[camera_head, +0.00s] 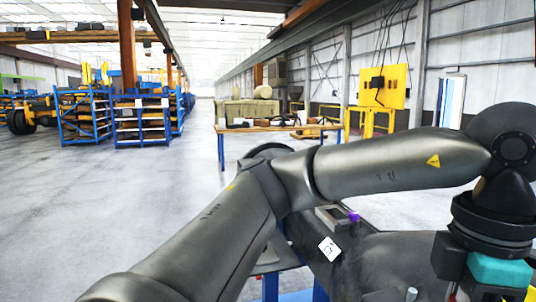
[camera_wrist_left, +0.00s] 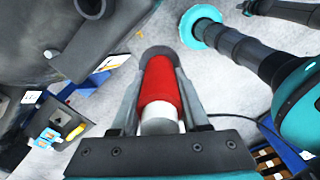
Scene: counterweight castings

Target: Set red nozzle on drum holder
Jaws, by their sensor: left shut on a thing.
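The red nozzle (camera_wrist_left: 160,88) is held between the two grey fingers of my left gripper (camera_wrist_left: 161,72) in the left wrist view. It has a pale lower end (camera_wrist_left: 159,124) near the palm and a dark far end. In the head view, my left arm crosses from the lower left to the right edge; its teal wrist part (camera_head: 497,272) shows there, but the fingertips and nozzle do not. My right gripper is not seen. I cannot pick out the drum holder for certain.
A blue-framed bench (camera_head: 308,291) with a large dark rounded body (camera_head: 378,272) stands close, below my left arm. A table (camera_head: 275,128) with dark parts stands farther off. Blue racks (camera_head: 140,120) stand at the left. The floor (camera_head: 120,200) at left is clear.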

